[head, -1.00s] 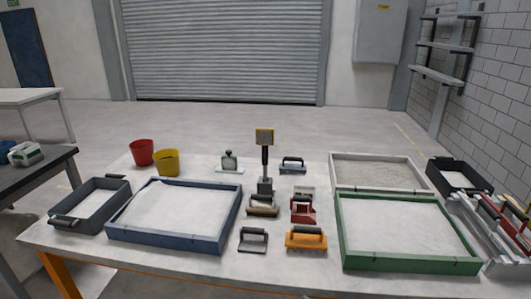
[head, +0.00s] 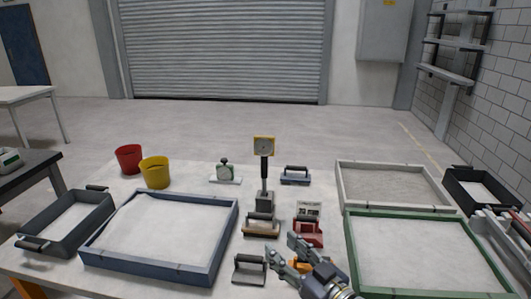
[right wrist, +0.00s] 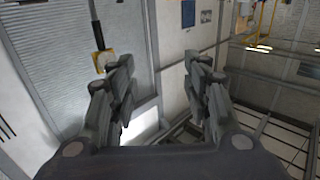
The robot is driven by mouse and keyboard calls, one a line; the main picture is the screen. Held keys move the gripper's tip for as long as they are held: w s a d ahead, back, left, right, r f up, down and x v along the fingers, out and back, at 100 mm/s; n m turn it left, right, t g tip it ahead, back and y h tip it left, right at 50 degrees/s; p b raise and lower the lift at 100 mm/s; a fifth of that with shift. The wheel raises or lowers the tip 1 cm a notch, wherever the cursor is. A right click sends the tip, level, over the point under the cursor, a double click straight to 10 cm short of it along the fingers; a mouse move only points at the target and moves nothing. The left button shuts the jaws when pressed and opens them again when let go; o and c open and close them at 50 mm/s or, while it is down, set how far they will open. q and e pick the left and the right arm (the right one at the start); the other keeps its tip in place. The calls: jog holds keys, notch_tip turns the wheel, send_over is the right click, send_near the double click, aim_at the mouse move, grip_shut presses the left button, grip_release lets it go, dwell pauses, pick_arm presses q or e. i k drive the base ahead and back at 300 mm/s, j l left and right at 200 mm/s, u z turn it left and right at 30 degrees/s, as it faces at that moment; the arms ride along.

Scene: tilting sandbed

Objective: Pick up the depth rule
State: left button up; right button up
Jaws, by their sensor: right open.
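No object is plainly marked as the depth rule. My left gripper is not in view.
A tall yellow-headed dial stand (head: 264,147) rises mid-table, near the gauge. Hand tools stand around it. A blue-framed sand tray (head: 222,235) lies left, a green-framed one (head: 352,250) right. Red (head: 129,158) and yellow (head: 155,172) buckets stand back left.

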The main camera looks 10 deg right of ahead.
aim_at(264, 145)
jog(key=i+l, duration=0.25)
jog(key=i, duration=0.2)
jog(key=i+l, duration=0.2)
jog(key=i, duration=0.3)
